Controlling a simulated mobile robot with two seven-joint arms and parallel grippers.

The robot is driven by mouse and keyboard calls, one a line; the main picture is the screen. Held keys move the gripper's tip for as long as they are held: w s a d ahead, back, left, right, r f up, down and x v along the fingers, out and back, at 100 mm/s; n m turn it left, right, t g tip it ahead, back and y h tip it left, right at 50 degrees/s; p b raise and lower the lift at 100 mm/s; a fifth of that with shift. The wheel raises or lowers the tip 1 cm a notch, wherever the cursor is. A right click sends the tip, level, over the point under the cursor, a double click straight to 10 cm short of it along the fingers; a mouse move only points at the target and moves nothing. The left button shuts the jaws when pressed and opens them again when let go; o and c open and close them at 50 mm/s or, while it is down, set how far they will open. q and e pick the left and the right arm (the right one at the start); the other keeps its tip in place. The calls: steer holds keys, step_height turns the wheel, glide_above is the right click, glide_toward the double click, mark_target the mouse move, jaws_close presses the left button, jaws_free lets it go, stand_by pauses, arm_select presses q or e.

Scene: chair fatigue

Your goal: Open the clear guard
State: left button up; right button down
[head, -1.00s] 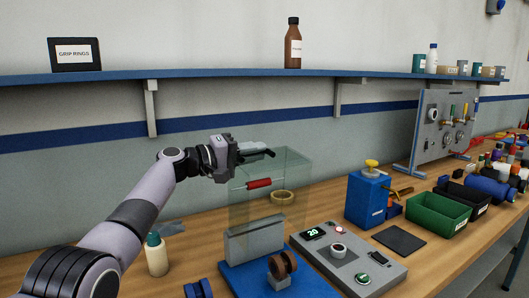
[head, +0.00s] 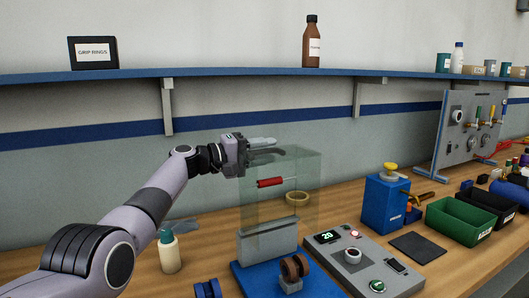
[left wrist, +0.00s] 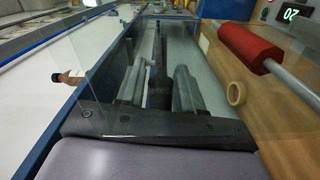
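The clear guard (head: 300,205) is a see-through greenish box over a blue-based machine (head: 262,277). Its red handle (head: 270,183) is on the side facing me and shows at the upper right of the left wrist view (left wrist: 250,47) as a red grip on a grey bar. My left gripper (head: 270,146) is at the guard's upper left edge, above the handle and apart from it. In the left wrist view its two fingers (left wrist: 160,85) stand apart with nothing held between them. I cannot tell whether they touch the guard. My right gripper is out of view.
A control box (head: 352,262) with a green display stands right of the machine. A small bottle (head: 169,250) stands to the left, near my arm. A shelf (head: 230,73) runs along the wall above.

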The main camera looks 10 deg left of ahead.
arm_select(q)
steer(key=shift+a, duration=0.1)
stand_by(0.3)
steer(key=shift+s+a+f, duration=0.1)
steer(key=shift+s+a, duration=0.1)
steer(key=shift+a, duration=0.1)
steer(key=shift+b+v, duration=0.65)
steer(key=shift+v, duration=0.45)
steer(key=shift+b+v, duration=0.5)
steer(key=shift+v, duration=1.55)
